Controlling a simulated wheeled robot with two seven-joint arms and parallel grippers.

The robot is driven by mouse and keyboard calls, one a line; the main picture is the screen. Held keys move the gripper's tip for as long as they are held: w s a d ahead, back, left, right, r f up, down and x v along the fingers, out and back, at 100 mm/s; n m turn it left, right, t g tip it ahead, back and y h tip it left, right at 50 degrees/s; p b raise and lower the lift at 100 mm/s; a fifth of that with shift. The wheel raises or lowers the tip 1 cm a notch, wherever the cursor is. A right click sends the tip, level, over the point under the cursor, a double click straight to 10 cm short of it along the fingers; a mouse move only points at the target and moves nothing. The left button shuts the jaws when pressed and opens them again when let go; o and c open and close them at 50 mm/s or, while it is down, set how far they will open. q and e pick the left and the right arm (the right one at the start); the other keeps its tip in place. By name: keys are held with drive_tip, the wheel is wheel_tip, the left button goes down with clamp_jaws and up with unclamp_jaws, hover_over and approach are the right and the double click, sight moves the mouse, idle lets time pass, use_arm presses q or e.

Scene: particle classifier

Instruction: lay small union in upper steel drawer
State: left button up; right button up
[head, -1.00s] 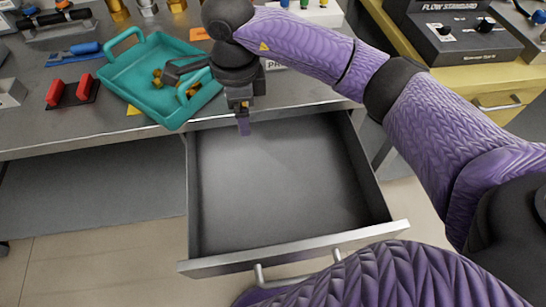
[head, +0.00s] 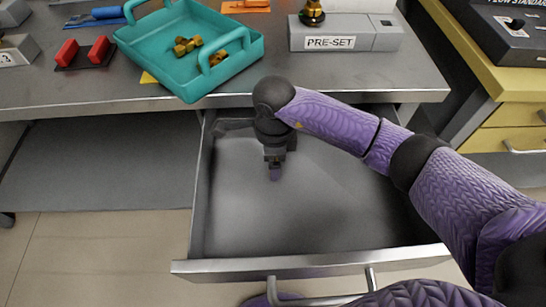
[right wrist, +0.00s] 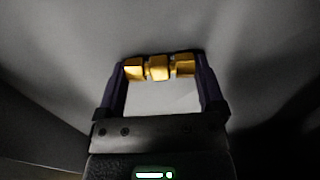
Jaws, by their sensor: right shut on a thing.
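The upper steel drawer (head: 330,215) is pulled open below the bench top in the head view, and its grey floor is bare. My right gripper (head: 275,175) is down inside the drawer, toward its back left. In the right wrist view the right gripper (right wrist: 158,75) is shut on the small union (right wrist: 158,68), a brass fitting held crosswise between the purple fingertips. The grey drawer floor lies close beyond it; whether the union touches it I cannot tell. The union is hidden in the head view. My left gripper is not in view.
A teal tray (head: 140,62) with several brass fittings (head: 187,46) stands on the bench above the drawer. A grey PRE-SET block (head: 375,33) is to its right. The drawer's steel front (head: 310,263) and side walls bound the space.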

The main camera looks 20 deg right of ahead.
drive_tip(key=o, duration=0.9)
drive_tip(key=shift+o, duration=0.7)
use_arm(q)
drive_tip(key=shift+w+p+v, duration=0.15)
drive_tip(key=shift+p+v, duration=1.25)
drive_tip(key=shift+p, duration=0.05)
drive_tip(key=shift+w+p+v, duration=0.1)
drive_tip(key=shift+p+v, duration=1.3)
use_arm(e)
wheel_tip(320, 180, up, 12)
drive_tip(key=shift+r, duration=0.15)
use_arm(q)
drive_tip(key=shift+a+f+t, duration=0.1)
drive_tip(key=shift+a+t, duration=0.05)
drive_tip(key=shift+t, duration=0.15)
